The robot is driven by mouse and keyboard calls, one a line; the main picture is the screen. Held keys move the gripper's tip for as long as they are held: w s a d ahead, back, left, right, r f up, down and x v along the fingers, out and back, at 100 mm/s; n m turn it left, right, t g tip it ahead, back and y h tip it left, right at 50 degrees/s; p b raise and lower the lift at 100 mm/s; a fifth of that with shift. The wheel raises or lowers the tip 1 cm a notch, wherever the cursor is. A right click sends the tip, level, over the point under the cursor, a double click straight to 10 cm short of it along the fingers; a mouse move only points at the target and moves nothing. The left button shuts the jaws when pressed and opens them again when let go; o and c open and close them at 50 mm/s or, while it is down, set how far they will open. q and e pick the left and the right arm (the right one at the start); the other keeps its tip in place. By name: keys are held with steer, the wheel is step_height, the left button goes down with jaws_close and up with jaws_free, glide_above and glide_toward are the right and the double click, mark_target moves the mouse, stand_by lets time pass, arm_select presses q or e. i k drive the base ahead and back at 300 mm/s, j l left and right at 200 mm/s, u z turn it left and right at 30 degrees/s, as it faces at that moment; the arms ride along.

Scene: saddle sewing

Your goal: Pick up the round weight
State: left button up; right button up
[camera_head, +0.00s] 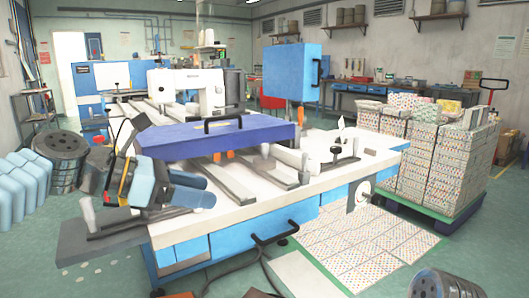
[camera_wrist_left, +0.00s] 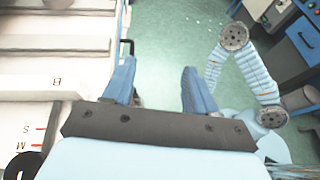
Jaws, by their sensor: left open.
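I cannot pick out the round weight with certainty in either view. A black rounded thing (camera_wrist_left: 22,166) is cut off at the lower left corner of the left wrist view, by the red-marked white surface, and I cannot tell what it is. My left gripper (camera_head: 205,189) is at the front left of the white worktable (camera_head: 270,203), its blue fingers pointing right. In the left wrist view its fingers (camera_wrist_left: 160,72) are apart, with only floor showing between them. My right gripper is out of view.
A purple-blue cover (camera_head: 215,138) with a black handle spans the table behind my left gripper. Grey rails (camera_head: 232,182) lie on the tabletop. A blue box (camera_head: 291,72) stands above the table's back. A loaded pallet (camera_head: 435,160) stands at the right; green floor shows beside the table.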

mark_target(263, 162)
steer(key=i, duration=1)
